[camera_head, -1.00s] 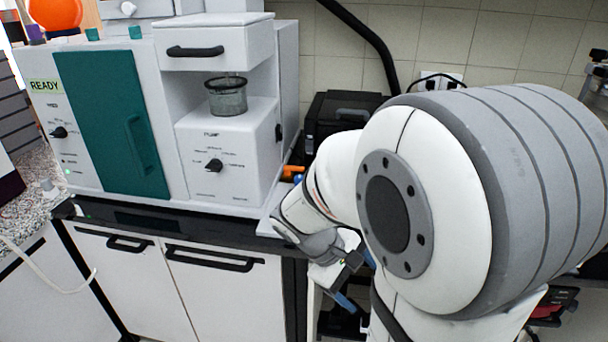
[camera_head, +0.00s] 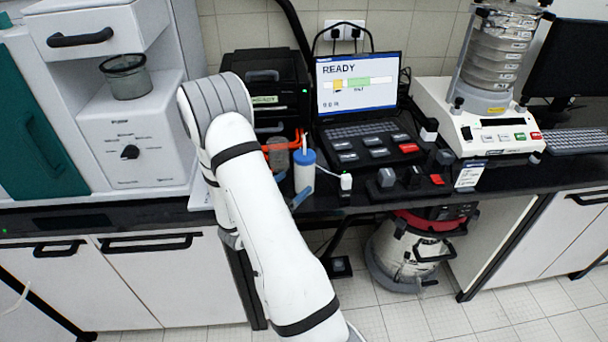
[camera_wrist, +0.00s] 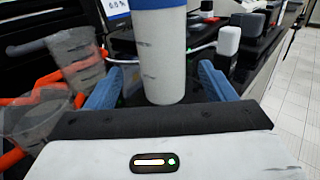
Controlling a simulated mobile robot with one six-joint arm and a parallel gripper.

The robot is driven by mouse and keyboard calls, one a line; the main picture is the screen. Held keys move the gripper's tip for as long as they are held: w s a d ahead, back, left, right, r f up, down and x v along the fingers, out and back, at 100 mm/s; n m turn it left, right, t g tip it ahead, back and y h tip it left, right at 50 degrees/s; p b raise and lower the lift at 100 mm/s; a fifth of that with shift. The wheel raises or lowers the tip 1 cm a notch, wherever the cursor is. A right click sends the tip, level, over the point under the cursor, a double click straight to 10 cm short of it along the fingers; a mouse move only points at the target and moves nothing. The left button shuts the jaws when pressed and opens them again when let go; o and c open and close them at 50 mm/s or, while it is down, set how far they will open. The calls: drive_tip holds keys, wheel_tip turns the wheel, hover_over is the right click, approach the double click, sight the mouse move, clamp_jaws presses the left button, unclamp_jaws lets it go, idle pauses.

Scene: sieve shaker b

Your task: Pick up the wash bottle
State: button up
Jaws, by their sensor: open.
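The wash bottle (camera_head: 304,178) is a white bottle with a blue cap and a thin white spout. It stands upright on the black bench, just right of my arm. In the wrist view the bottle's white body (camera_wrist: 161,52) shows in the middle, with its top cut off. My gripper (camera_wrist: 158,70) is open, with one blue finger on each side of the bottle and a visible gap on both sides. In the head view my arm hides most of the gripper; one blue finger shows low beside the bottle.
An orange holder (camera_head: 272,146) with clear cups (camera_wrist: 73,52) stands close left of the bottle. A laptop (camera_head: 358,85), a control panel and small blocks stand to the right. A sieve shaker (camera_head: 490,125) is farther right. A vacuum (camera_head: 410,250) stands under the bench.

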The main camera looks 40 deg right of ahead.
sight(306, 171)
drive_tip(key=p+x, duration=0.1)
drive_tip(key=x, duration=0.1)
drive_tip(key=p+x, duration=0.1)
drive_tip(key=x, duration=0.1)
drive_tip(key=r+x, duration=0.1)
drive_tip(key=x, duration=0.1)
drive_tip(key=shift+d+p, duration=0.35)
drive_tip(key=shift+p, duration=0.05)
drive_tip(key=shift+d+f, duration=0.1)
drive_tip(key=shift+d, duration=0.25)
drive_tip(key=c, duration=0.7)
